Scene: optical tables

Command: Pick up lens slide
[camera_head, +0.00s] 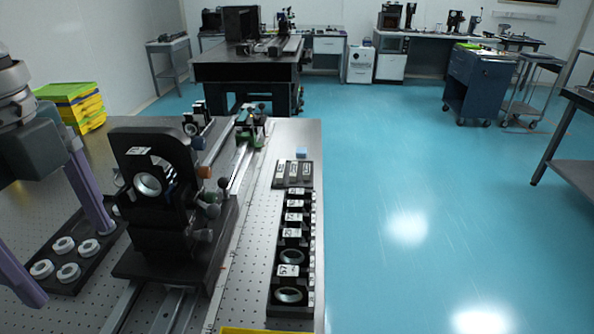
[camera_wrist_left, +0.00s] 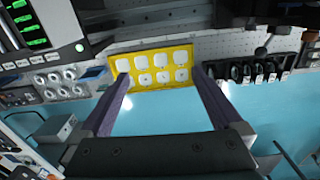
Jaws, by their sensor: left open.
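My left gripper (camera_head: 75,264) has two purple fingers spread apart and empty, at the left of the head view. In the left wrist view the fingers (camera_wrist_left: 161,77) frame a yellow tray (camera_wrist_left: 110,58) with several white, roughly square pieces, beyond the fingertips. A long black rack (camera_head: 313,235) on the table's right side holds several labelled slides, some with round lenses (camera_head: 289,295). This rack also seems to show at the right of the wrist view (camera_wrist_left: 255,70). I cannot tell which piece is the lens slide. My right gripper is not in view.
A tall black optical mount (camera_head: 150,220) with knobs stands on a rail (camera_head: 240,168). A dark tray with white rings (camera_head: 98,262) lies to its left. Yellow-green boxes (camera_head: 72,95) stand at the far left. Perforated table surface (camera_head: 247,262) is bare between mount and rack.

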